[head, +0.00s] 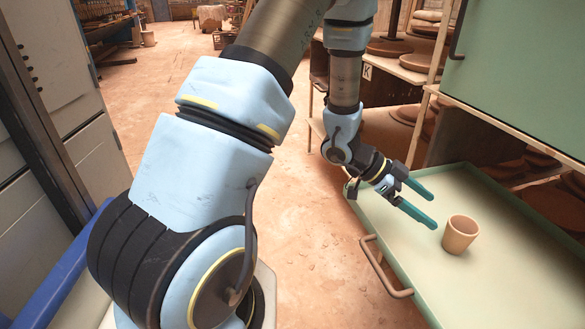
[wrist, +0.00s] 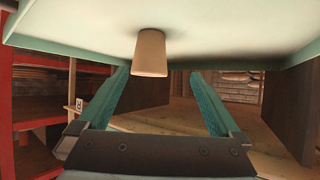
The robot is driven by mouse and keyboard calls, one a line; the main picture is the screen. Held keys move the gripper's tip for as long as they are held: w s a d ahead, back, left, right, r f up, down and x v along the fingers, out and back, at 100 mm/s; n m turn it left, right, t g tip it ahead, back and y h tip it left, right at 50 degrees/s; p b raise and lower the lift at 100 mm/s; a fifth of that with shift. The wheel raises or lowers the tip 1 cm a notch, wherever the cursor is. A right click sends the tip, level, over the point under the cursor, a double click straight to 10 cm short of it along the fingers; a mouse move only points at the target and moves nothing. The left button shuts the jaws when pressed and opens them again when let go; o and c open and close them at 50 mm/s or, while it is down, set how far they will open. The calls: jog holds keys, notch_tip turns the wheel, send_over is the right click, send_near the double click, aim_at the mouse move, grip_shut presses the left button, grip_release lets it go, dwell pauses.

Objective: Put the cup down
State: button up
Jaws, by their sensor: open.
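The tan clay cup (head: 460,235) stands upright on the pale green tray-like surface of a pulled-out drawer (head: 500,285). My gripper (head: 430,207) is open, with its two teal fingers spread and pointing toward the cup from the left. In the head view the fingertips end just short of the cup, and nothing is held. The wrist view shows the scene upside down. There the cup (wrist: 150,55) shows beyond and between the open fingers, with its base on the green surface (wrist: 80,25). It looks apart from both fingers.
A drawer handle (head: 385,268) sticks out on the near left side. A green panel (head: 525,75) hangs above the drawer at right. Wooden shelves (head: 400,68) with clay ware stand behind. The green surface around the cup is clear.

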jog(key=w+a+r+n+t+y, duration=0.35)
jog(key=w+a+n+t, duration=0.4)
jog(key=w+a, duration=0.6)
jog(key=w+a+r+n+t+y, duration=0.2)
jog(key=a+n+y, duration=0.4)
jog(key=a, duration=0.7)
jog(key=s+a+r+n+g+y, duration=0.1)
jog(key=s+a+r+n+g, duration=0.1)
jog(key=s+a+n+g, duration=0.2)
jog(key=s+a+n, duration=0.3)
jog(key=s+a, duration=0.2)
jog(key=s, duration=0.2)
jog(key=shift+s+a+r+y, duration=0.15)
jog(key=shift+s+r+y, duration=0.2)
jog(key=shift+s+r, duration=0.05)
jog(key=shift+r, duration=0.1)
notch_tip(320, 180, up, 16)
jog(key=p, duration=1.5)
jog(key=shift+f+p, duration=0.25)
jog(key=shift+p, duration=0.1)
